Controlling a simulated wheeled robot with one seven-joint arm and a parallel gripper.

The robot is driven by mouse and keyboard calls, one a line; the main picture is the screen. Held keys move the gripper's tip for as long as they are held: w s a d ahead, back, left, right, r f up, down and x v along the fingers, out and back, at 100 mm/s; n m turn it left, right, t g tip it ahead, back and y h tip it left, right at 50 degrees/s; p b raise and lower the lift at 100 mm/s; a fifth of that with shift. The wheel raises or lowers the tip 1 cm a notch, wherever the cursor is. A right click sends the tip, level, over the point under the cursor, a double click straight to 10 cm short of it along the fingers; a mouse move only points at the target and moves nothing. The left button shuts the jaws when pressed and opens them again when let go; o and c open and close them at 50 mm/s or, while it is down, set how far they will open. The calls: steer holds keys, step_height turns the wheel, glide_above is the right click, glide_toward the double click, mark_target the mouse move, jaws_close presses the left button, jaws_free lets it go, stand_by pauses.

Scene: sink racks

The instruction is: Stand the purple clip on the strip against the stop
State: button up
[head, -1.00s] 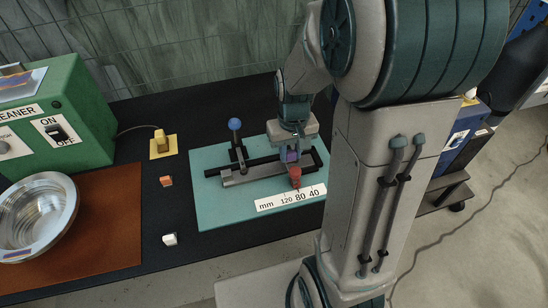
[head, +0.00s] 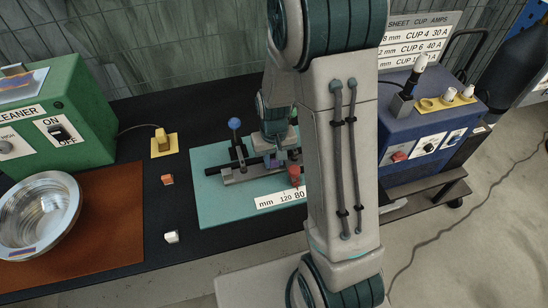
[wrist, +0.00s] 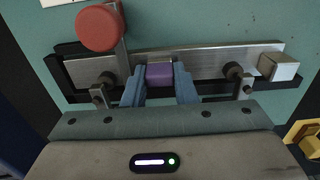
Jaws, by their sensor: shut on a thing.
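The purple clip (wrist: 160,73) is between the two blue fingers of my gripper (wrist: 159,84), which is shut on it. In the wrist view the clip is at the near edge of the silver metal strip (wrist: 213,59); I cannot tell whether it touches the strip. A silver block (wrist: 279,67), which looks like the stop, sits at the strip's right end there, with a gap between it and the clip. In the head view my gripper (head: 277,157) is over the strip (head: 242,174), and my arm hides the strip's right part.
A red knob (wrist: 100,27) stands beside the strip, left of the clip in the wrist view. A blue-knobbed lever (head: 235,123) rises behind the strip. Orange (head: 167,179) and white (head: 171,236) blocks, a yellow piece (head: 161,141) and a metal bowl (head: 40,215) lie left.

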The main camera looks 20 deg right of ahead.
steer(key=shift+f, duration=0.2)
steer(key=o, duration=0.7)
steer(key=shift+r, duration=0.15)
